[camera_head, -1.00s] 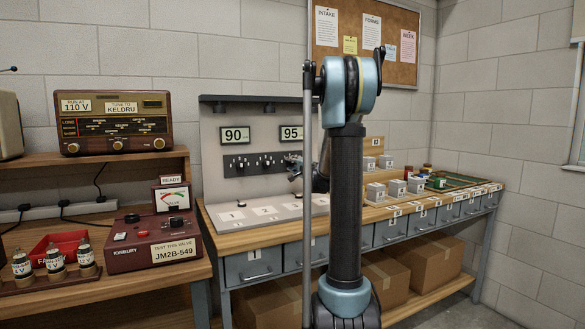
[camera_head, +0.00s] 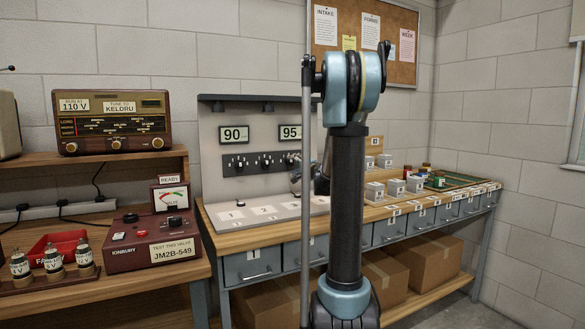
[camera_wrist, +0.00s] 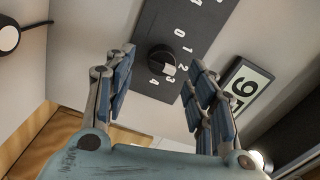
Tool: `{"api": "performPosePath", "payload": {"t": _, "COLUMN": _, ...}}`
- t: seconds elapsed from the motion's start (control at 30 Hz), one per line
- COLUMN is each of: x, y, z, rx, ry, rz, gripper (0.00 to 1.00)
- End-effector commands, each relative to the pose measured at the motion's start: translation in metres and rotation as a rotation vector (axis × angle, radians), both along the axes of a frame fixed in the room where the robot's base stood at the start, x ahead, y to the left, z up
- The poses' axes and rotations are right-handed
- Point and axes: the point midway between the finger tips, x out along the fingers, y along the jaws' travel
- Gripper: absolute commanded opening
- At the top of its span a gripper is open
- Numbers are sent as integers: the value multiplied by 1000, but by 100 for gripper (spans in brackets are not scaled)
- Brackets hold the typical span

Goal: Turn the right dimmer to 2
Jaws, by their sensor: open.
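A round black dimmer knob (camera_wrist: 161,58) with a pale pointer mark sits on a dark scale plate (camera_wrist: 200,22) in the wrist view. Printed numbers run around it, and the mark faces the 2 and 3 side; its exact setting is unclear. My gripper (camera_wrist: 166,82) is open, its blue-padded fingers on either side of the knob, with no clear contact. In the head view, a dimmer strip (camera_head: 250,163) sits below displays reading 90 (camera_head: 235,134) and 95 (camera_head: 290,132). My arm hides the strip's right end and most of the gripper.
A display starting with 9 (camera_wrist: 244,84) is beside the right finger in the wrist view, partly covered. The sloped panel base (camera_head: 240,216) carries numbered plates. Small grey boxes (camera_head: 395,187) stand on the bench to the right. A radio (camera_head: 115,122) and valve tester (camera_head: 150,240) are at left.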

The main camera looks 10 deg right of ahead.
Motion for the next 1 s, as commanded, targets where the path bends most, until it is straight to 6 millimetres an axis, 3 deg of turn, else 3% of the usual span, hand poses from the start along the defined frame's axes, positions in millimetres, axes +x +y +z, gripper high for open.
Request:
{"api": "performPosePath", "payload": {"t": 0.3, "x": -54, "y": -19, "z": -1, "rx": 0, "ry": 1, "rz": -2, "gripper": 51}}
{"api": "performPosePath", "payload": {"t": 0.5, "x": -75, "y": -25, "z": -1, "rx": 0, "ry": 1, "rz": -2, "gripper": 51}}
{"api": "performPosePath", "payload": {"t": 1.0, "x": -82, "y": -28, "z": -1, "rx": 0, "ry": 1, "rz": -1, "gripper": 51}}
